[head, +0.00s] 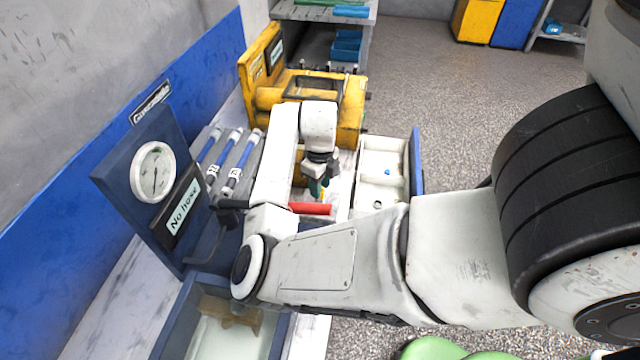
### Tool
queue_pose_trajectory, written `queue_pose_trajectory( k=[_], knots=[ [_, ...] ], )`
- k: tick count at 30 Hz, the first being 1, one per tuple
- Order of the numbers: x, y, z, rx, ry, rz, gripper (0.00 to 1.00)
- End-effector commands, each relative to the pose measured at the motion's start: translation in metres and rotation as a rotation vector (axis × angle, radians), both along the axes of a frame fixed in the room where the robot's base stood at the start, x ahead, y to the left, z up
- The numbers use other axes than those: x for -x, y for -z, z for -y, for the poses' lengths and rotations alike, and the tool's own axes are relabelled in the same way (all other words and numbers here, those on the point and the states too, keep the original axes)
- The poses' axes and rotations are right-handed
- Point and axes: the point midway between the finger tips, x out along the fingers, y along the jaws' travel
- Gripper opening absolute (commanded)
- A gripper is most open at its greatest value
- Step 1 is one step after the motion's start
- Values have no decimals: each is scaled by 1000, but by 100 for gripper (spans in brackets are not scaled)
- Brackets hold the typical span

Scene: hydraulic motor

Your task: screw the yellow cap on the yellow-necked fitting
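My gripper (317,188) points down over the bench, in front of the yellow motor block (290,95). Its fingers look small and greenish, and I cannot tell whether they are open or shut. A small yellow patch (323,195) shows right at the fingertips. It is too small to tell whether it is the yellow cap or the yellow neck of a fitting, or whether it is held. My arm hides much of the bench around it.
A red bar (310,208) lies just below the gripper. A white compartment tray (398,150) with small parts, one blue (387,172), stands to the right. On the left are a gauge panel (130,165) labelled "No hose" and several blue tubes (228,150). An open bin (180,320) stands front left.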

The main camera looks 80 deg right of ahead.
Motion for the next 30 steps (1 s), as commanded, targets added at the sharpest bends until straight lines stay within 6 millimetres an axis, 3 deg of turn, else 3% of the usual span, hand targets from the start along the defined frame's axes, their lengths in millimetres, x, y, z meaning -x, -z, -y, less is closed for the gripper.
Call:
queue_pose_trajectory(
  k=[12, 21, 30],
  knots=[
    [0, -25, 0, 0, 0, 0, 36],
    [0, -26, 0, 0, 0, 0, 36],
    [0, -26, 0, 0, 0, 0, 65]
  ],
)
